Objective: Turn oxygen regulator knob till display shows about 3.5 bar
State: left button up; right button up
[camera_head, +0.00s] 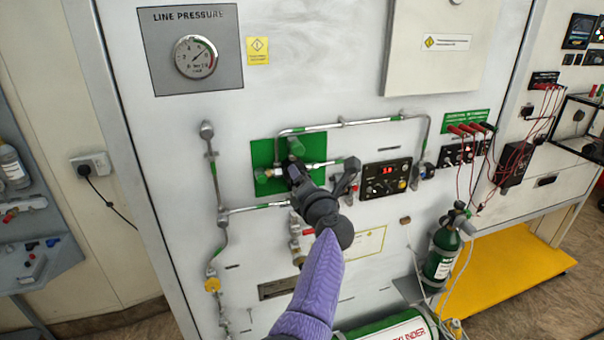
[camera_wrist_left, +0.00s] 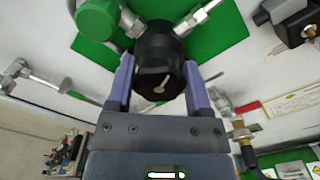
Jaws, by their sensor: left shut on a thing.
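The black regulator knob (camera_wrist_left: 153,56) sits between my left gripper's two fingers (camera_wrist_left: 157,66) in the left wrist view. The fingers are shut on its sides. A pale pointer mark shows on its face. In the head view my left gripper (camera_head: 297,176) reaches the green plate (camera_head: 262,152) and largely hides the knob. The display (camera_head: 387,169) is lit red on a black panel to the right of the gripper. Its digits are too small to read surely. My right gripper is in neither view.
Metal pipes (camera_head: 345,123) with green fittings run around the knob. A round line pressure gauge (camera_head: 195,57) is at upper left. A green bottle (camera_head: 441,252) with hoses and red leads (camera_head: 484,170) are at right. A green fitting (camera_wrist_left: 98,17) is close to the knob.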

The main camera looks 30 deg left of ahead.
pick_arm(q)
jog(key=shift+m, duration=0.4)
jog(key=o, duration=1.3)
jog(key=shift+d, duration=0.1)
